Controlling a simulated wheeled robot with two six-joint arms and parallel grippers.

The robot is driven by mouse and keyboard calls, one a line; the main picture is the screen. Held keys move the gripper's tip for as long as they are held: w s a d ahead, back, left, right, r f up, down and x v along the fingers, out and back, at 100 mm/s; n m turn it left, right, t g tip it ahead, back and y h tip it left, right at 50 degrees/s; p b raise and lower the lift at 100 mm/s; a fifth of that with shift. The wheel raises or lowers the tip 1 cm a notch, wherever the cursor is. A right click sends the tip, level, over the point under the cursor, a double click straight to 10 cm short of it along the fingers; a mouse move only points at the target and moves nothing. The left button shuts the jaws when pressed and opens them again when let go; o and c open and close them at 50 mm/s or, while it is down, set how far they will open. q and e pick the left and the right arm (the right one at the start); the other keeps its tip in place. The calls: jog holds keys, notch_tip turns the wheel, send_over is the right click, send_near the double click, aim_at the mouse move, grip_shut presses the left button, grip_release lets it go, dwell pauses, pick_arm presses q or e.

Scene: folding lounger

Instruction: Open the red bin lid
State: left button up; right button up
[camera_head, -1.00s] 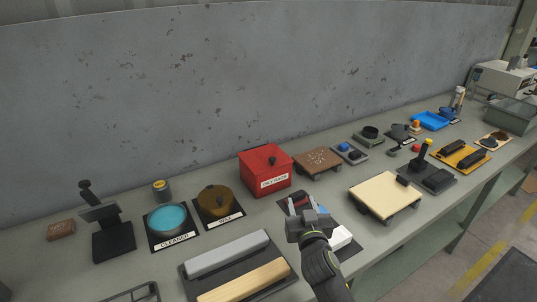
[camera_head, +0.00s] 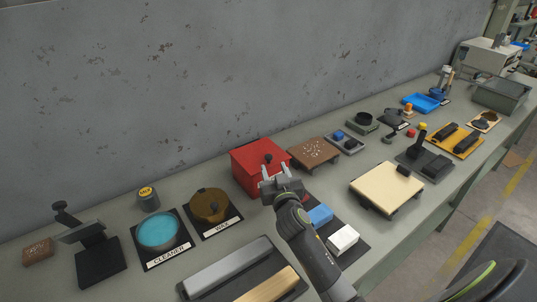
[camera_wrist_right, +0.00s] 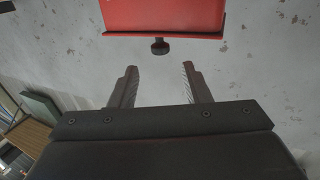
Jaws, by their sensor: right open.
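The red bin (camera_head: 247,177) stands on the bench against the wall, with its lid shut and a black knob (camera_head: 269,158) on top. In the right wrist view the red bin (camera_wrist_right: 165,16) is at the top edge, and its black knob (camera_wrist_right: 159,47) sits just beyond the fingertips, roughly centred between them. My right gripper (camera_head: 275,172) is open and empty in front of the bin, covering part of its front. Its two fingers also show in the right wrist view (camera_wrist_right: 159,70), apart, with nothing between them. My left gripper is not in view.
A brown board (camera_head: 314,151) stands close to the bin's right side. The brown pot labelled WAX (camera_head: 209,205) and the blue cleaner dish (camera_head: 158,229) are at left. Blue (camera_head: 320,215) and white (camera_head: 343,238) blocks lie by my right arm. The cream board (camera_head: 386,187) is further right.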

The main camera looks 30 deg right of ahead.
aim_at(269, 159)
jog(key=x, duration=0.6)
jog(key=shift+w, duration=0.2)
jog(key=shift+w+d+f, duration=0.1)
jog(key=shift+w+d, duration=0.05)
jog(key=shift+w, duration=0.45)
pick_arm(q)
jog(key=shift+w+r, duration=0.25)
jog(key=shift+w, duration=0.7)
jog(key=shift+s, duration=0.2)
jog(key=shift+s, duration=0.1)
pick_arm(e)
grip_shut()
